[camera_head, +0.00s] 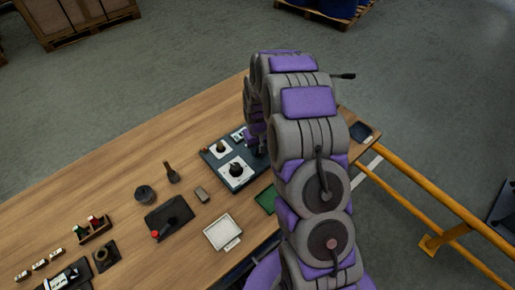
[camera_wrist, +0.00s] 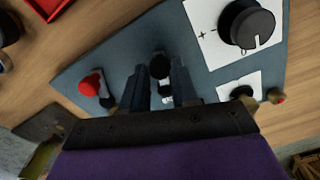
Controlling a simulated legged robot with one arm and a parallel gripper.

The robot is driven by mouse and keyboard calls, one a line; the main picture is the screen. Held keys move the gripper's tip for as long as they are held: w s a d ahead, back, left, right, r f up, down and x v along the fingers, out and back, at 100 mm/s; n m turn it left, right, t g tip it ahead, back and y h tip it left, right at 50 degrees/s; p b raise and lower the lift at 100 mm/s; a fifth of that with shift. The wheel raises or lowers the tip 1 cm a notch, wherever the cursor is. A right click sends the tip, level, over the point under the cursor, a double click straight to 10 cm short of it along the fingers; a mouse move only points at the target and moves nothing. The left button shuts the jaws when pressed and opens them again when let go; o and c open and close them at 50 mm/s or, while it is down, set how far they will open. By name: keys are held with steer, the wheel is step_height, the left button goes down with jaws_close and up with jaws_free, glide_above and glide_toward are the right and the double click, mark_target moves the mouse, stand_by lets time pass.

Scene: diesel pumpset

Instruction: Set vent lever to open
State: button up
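The blue-grey control panel (camera_head: 211,168) lies on the wooden table, and its surface fills much of the wrist view (camera_wrist: 110,60). My gripper (camera_wrist: 160,78) is over the panel with its two fingers apart. A small black round-topped control (camera_wrist: 160,64) shows between the fingertips, with a white label just below it. Whether this is the vent lever, and whether the fingers touch it, I cannot tell. No open mark is readable. In the head view my arm hides the gripper and the panel's right part.
A red button (camera_wrist: 90,84) is left of the fingers. A large black knob (camera_wrist: 247,24) on a white plus-minus plate and a smaller dark knob (camera_wrist: 242,92) are to the right. A yellow rail (camera_head: 425,205) runs beyond the table.

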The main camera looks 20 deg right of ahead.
steer(key=o, duration=0.4)
steer(key=shift+c, duration=0.2)
step_height(320, 180, up, 17)
steer(key=p, duration=0.1)
steer(key=shift+r, duration=0.15)
stand_by(0.4)
steer(key=s+a+r+g+b, duration=0.15)
steer(key=s+r, duration=0.25)
steer(key=s, duration=0.6)
steer(key=s+a+r+t, duration=0.1)
steer(key=s+a+r, duration=0.15)
steer(key=s, duration=0.65)
steer(key=s+g+b, duration=0.1)
steer(key=s+b, duration=0.1)
steer(key=s, duration=1.6)
steer(key=shift+s+a+m, duration=0.3)
steer(key=shift+s, duration=0.05)
